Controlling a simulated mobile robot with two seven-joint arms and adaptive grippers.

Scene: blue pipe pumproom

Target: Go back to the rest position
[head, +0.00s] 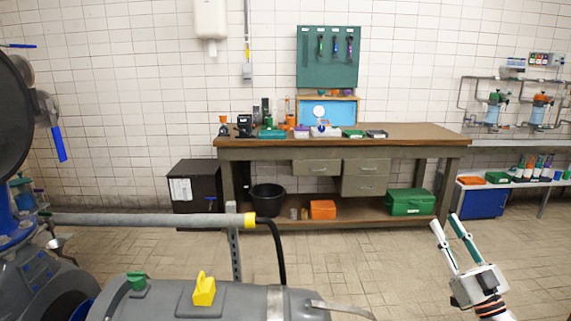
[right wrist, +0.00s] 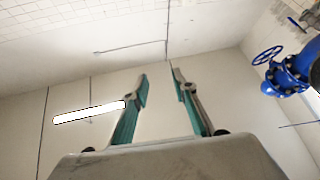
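My right gripper (head: 447,222) is raised at the lower right of the head view, with its fingers pointing up. Its two fingers stand apart with nothing between them, over open floor in front of the workbench. In the right wrist view the right gripper (right wrist: 158,78) also shows open and empty, against the ceiling and upper wall. My left gripper does not show in either view.
A grey tank (head: 150,302) with a yellow fitting (head: 204,289) fills the lower left foreground. A grey pipe (head: 150,219) crosses above it. The workbench (head: 345,146) stands at the back wall. Tiled floor (head: 390,265) between is clear.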

